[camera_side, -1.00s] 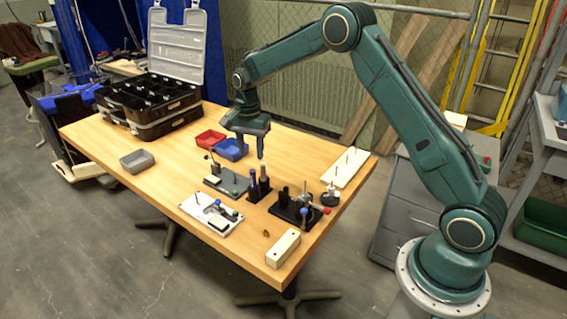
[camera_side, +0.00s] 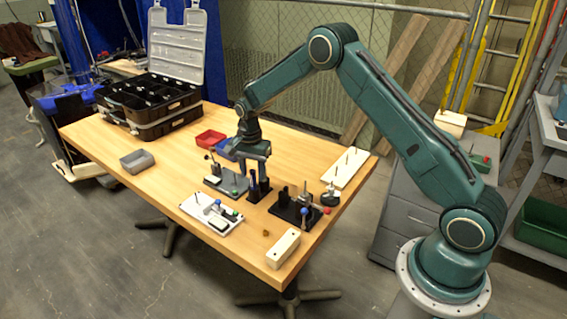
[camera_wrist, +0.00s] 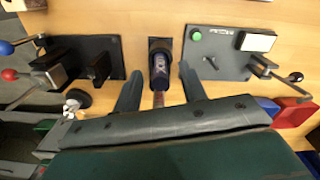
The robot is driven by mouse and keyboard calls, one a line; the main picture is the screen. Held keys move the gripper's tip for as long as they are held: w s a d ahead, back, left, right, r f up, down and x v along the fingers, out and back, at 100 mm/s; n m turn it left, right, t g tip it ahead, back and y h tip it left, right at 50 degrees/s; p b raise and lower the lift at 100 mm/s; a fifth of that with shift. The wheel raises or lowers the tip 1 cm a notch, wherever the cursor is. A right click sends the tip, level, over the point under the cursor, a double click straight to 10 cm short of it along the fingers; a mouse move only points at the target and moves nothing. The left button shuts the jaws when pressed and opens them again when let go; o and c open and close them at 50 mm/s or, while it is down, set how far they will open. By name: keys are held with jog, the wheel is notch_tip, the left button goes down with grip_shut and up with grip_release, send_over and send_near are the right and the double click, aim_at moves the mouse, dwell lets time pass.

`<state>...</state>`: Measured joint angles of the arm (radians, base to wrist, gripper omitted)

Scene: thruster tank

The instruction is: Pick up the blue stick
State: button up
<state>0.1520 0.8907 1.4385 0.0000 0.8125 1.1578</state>
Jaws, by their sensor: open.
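The blue stick (camera_wrist: 159,66), dark blue with a pale mark, stands in a small black holder (camera_wrist: 160,42) in the wrist view. A reddish stick part (camera_wrist: 158,99) shows just below it. My gripper (camera_wrist: 160,74) is open, with one finger on each side of the blue stick and gaps between. In the side view my gripper (camera_side: 257,172) is low over the black holder (camera_side: 258,194), pointing down. It partly hides the sticks there, so I cannot tell them apart in that view.
A grey fixture (camera_side: 228,183) and a white fixture (camera_side: 212,213) stand left of the holder. A black fixture (camera_side: 296,211) with knobs stands right. Red (camera_side: 210,138) and blue bins (camera_side: 227,150) lie behind.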

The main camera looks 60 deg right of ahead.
aim_at(254, 184)
jog(key=shift+f, duration=1.2)
grip_shut()
